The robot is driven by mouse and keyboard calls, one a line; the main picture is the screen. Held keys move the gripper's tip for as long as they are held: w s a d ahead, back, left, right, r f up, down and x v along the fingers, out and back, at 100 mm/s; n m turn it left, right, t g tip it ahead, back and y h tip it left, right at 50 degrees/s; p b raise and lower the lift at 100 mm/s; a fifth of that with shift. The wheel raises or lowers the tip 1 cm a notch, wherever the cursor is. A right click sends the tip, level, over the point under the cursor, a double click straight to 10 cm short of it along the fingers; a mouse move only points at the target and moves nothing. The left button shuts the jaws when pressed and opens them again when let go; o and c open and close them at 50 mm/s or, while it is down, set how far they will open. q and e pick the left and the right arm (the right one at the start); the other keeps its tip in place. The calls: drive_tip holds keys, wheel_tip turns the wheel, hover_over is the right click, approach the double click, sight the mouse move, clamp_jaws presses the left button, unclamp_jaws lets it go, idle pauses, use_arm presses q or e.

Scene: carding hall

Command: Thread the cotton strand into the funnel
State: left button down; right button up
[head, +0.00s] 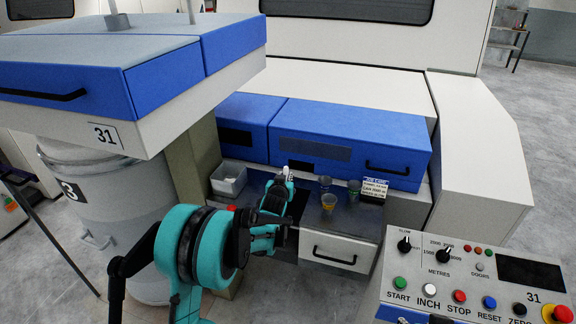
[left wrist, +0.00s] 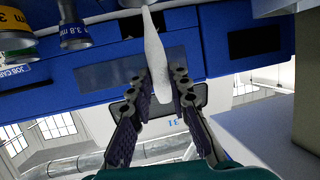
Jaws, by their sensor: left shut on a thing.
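The white cotton strand (head: 286,171) stands up from the fingertips of my left gripper (head: 284,186) in the head view. In the left wrist view the strand (left wrist: 154,50) is a tapered white piece lying between the two fingers of the gripper (left wrist: 163,82), which is shut on it. Several small funnel-like cups stand on the dark shelf right of the gripper: one with a yellow band (head: 329,201), one green (head: 354,187), one blue (head: 325,182). A blue-banded cup marked 3.8 mm (left wrist: 74,36) shows in the left wrist view. The strand is apart from them. My right gripper is out of view.
A job card (head: 374,188) stands right of the cups. A white tray (head: 229,179) is left of the gripper. Blue covers (head: 349,140) rise behind the shelf. A control panel (head: 480,283) fills the lower right; a blue-topped unit (head: 110,75) overhangs a grey can (head: 112,215) at left.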

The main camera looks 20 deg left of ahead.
use_arm(q)
drive_tip(key=w+r, duration=0.1)
drive_tip(key=w+r+t, duration=0.1)
drive_tip(key=r, duration=0.1)
drive_tip(key=w+r+t, duration=0.1)
drive_tip(key=shift+r, duration=0.2)
drive_tip(key=shift+f+b, duration=1.9)
drive_tip(key=shift+f, duration=0.85)
drive_tip(key=shift+f+b, duration=1.8)
drive_tip(key=shift+f, duration=0.4)
drive_tip(key=c, duration=1.3)
unclamp_jaws()
drive_tip(key=shift+c, duration=0.2)
drive_tip(key=shift+s, duration=0.15)
drive_tip(key=v, duration=1.2)
drive_tip(key=shift+a+f, duration=0.1)
